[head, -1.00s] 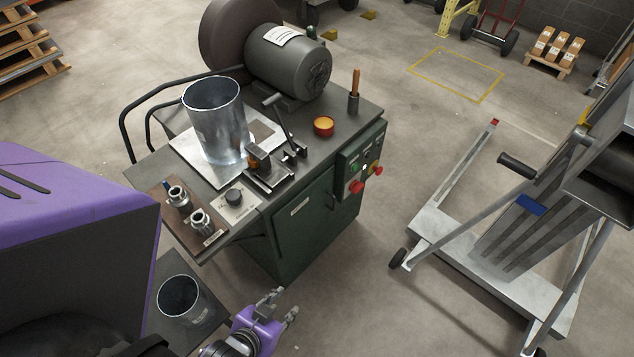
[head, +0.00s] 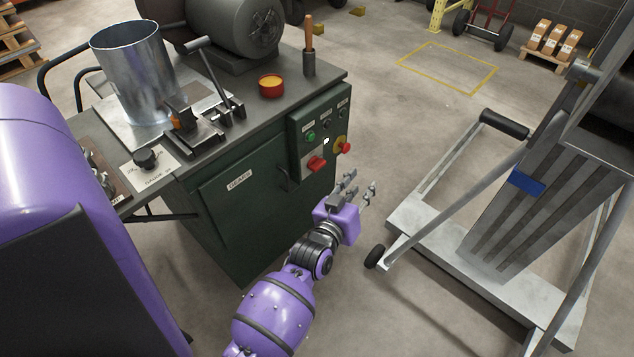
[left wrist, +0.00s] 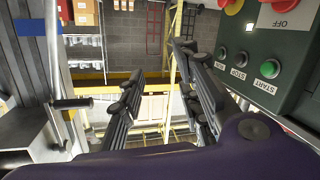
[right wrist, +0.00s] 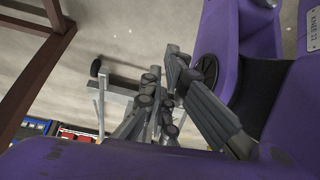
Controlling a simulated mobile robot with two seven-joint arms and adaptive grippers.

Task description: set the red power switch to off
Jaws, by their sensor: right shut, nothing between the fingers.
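The red power switch (head: 316,165) sits on a pale plate on the front of the green control box (head: 322,122). In the left wrist view, the red switch (left wrist: 284,5) is cut off at the top right, beside an upside-down OFF label. My left gripper (head: 361,182) is open and empty, right of the switch, slightly lower in the picture and apart from the box. Its spread fingers (left wrist: 162,62) show in the left wrist view, left of the box. My right gripper (right wrist: 155,95) is shut and empty, seen only in the right wrist view, away from the box.
A red mushroom button (head: 346,148) on yellow sits right of the switch. A green button (head: 311,136) is above it. The green cabinet (head: 240,215) carries a metal cylinder (head: 132,75) and a motor. A grey lift frame (head: 470,255) stands right, with open floor between.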

